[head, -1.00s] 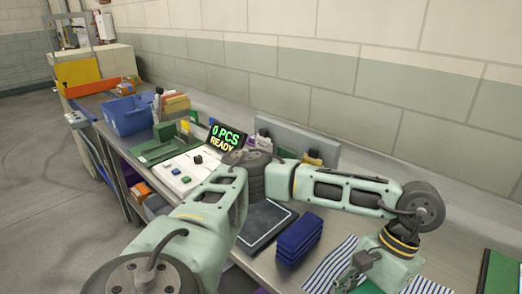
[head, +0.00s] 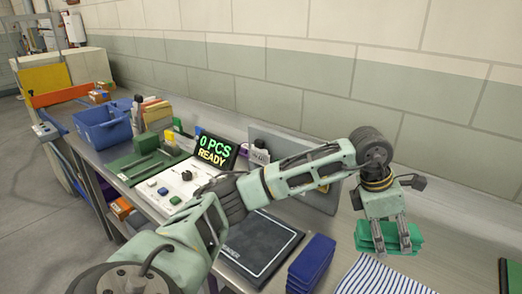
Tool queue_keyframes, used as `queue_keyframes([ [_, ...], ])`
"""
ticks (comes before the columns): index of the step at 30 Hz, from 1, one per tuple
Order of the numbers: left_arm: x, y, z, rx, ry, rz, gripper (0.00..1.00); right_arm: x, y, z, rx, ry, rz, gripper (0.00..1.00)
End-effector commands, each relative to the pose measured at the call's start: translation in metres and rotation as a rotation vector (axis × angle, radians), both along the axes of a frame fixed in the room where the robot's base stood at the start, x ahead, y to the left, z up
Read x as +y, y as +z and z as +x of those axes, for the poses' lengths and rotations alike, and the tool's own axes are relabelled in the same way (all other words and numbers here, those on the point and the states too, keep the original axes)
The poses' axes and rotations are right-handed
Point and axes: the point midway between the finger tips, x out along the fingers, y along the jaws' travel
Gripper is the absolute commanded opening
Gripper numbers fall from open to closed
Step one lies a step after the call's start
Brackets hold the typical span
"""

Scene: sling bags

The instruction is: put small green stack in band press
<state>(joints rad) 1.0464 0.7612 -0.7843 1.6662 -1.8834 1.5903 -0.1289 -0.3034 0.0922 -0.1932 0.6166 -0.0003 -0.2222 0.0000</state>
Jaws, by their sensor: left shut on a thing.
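The small green stack (head: 372,243) is in my left gripper (head: 392,244), with the finger pads closed across it. The stack hangs level above the bench, just beyond the striped cloth (head: 385,277); the fingers hide part of it. My left arm reaches across the bench from the left. My right gripper is out of view. I cannot tell for sure which device is the band press; a machine with a yellow panel (head: 45,79) stands at the far left.
A blue stack (head: 312,264) stands beside a dark flat pad (head: 262,247). A lit display (head: 214,148) reads "0 PCS READY". Behind the white control panel (head: 182,184) are a green tray (head: 136,169) and blue bin (head: 102,128). A grey upright panel stands behind my arm.

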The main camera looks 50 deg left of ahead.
Motion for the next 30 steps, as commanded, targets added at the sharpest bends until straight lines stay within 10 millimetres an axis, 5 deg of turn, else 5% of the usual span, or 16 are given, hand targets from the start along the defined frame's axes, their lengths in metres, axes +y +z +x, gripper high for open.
queue_keyframes([
  [6, 0.015, 0.012, 0.036, -0.001, 0.517, -0.004, 0.17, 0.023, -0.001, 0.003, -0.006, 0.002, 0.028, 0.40],
  [13, 0.034, 0.018, 0.060, 0.002, 0.930, -0.002, 0.17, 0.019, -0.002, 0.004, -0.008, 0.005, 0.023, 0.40],
  [23, 0.048, 0.016, 0.064, 0.005, 1.060, -0.001, 0.17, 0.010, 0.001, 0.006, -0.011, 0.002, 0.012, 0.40],
  [30, 0.097, -0.012, 0.052, 0.008, 1.062, 0.002, 0.17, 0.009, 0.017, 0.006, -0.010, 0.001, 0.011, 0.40],
])
